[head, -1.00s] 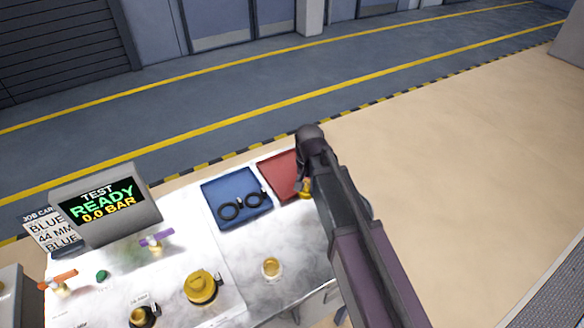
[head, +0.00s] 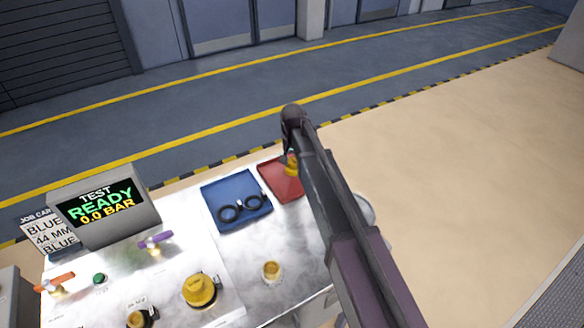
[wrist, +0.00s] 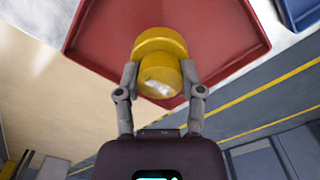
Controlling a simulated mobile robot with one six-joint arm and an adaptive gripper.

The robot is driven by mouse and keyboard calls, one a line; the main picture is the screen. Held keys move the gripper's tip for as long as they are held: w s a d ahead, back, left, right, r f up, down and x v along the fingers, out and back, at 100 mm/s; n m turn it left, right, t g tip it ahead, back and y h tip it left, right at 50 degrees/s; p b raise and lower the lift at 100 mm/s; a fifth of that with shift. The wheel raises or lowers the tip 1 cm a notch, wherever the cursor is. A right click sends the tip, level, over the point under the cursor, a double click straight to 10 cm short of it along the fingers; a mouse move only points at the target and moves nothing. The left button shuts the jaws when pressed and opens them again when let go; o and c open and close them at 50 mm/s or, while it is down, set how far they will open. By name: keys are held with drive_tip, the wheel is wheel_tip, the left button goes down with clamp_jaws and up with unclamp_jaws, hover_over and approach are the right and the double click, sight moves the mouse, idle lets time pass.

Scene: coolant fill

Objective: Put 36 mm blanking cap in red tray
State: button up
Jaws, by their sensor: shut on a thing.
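A yellow blanking cap (wrist: 158,72) is between the fingers of my gripper (wrist: 158,88) in the wrist view. The gripper is shut on it. In the head view the cap (head: 292,165) shows as a small yellow patch beside my gripper (head: 288,158). The red tray (head: 283,186) lies at the far right of the bench, partly hidden by my arm. In the wrist view the red tray (wrist: 225,35) fills the space behind the cap. The cap appears over the tray; I cannot tell its exact height above the floor of the tray.
The blue tray (head: 222,190) with two black rings stands left of the red tray. A small yellow cap (head: 271,271) and a larger yellow cap (head: 200,290) are nearer on the bench. A test display (head: 100,205) and a job card (head: 45,232) stand at the left.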

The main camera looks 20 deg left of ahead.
sight(291, 167)
drive_tip(key=shift+w+a+f, duration=0.2)
drive_tip(key=shift+w+a, duration=0.3)
drive_tip(key=shift+w, duration=0.1)
drive_tip(key=shift+s+d+f+b, duration=0.1)
drive_tip(key=shift+f+b, duration=1.5)
drive_tip(key=shift+b, duration=0.25)
drive_tip(key=shift+f, duration=0.25)
drive_tip(key=o, duration=1.1)
drive_tip(key=shift+r, duration=0.1)
drive_tip(key=shift+c, duration=0.2)
drive_tip(key=shift+r, duration=0.1)
wheel_tip(291, 167, up, 12)
drive_tip(key=p, duration=1.2)
